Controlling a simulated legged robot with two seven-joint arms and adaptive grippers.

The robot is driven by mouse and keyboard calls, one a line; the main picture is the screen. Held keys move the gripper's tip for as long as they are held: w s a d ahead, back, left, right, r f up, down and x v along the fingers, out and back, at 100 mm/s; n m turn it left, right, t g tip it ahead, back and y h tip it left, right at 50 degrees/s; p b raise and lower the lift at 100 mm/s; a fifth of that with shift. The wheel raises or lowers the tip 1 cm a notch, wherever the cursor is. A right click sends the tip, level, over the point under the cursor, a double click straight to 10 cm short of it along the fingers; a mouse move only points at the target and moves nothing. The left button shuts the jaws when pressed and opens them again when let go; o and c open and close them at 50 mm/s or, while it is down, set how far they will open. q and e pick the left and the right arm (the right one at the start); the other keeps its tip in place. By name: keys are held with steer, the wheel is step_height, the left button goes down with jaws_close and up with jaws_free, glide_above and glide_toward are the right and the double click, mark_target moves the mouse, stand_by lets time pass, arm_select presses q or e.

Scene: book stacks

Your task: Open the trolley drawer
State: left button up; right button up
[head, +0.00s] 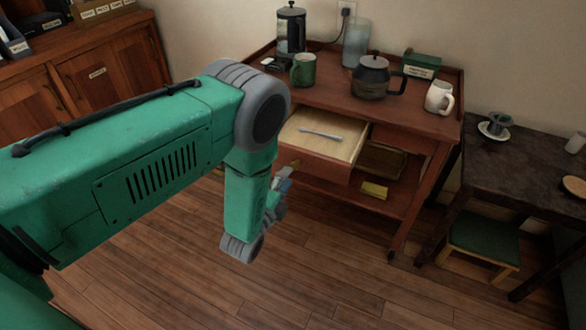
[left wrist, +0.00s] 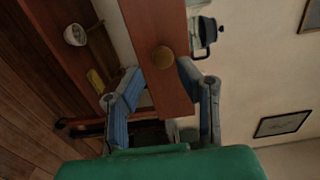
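The wooden trolley (head: 325,96) stands against the wall in the head view. Its left drawer (head: 343,151) is pulled out, showing a pale inside with a thin metal utensil (head: 321,135) in it. In the left wrist view, the brown drawer front (left wrist: 160,22) carries a round knob (left wrist: 163,57). My left gripper (head: 283,187) is in front of the drawer, partly hidden by my own arm. Its two blue-padded fingers are spread in the left wrist view, with the knob just ahead between the tips. No finger visibly touches the knob. My right gripper is not in view.
On the trolley top stand a French press (head: 291,32), a green mug (head: 303,69), a dark teapot (head: 371,77) and a white mug (head: 439,97). A yellow item (head: 374,190) lies on the lower shelf. A dark table (head: 520,165) and green stool (head: 484,248) stand right. Floor in front is clear.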

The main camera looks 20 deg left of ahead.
arm_select(q)
steer(key=s, duration=0.6)
steer(key=shift+s+a, duration=0.25)
steer(key=shift+a, duration=0.05)
steer(key=shift+f, duration=0.1)
steer(key=s+a+f+n+g+y, duration=0.1)
steer(key=s+a+f+n+g, duration=0.1)
steer(key=s+f+n+g, duration=0.35)
steer(key=s+n+g, duration=1.2)
steer(key=s, duration=1.1)
steer(key=shift+s+a+f, duration=0.15)
steer(key=shift+s+f, duration=0.05)
steer(key=shift+f, duration=0.25)
steer(key=shift+w, duration=0.1)
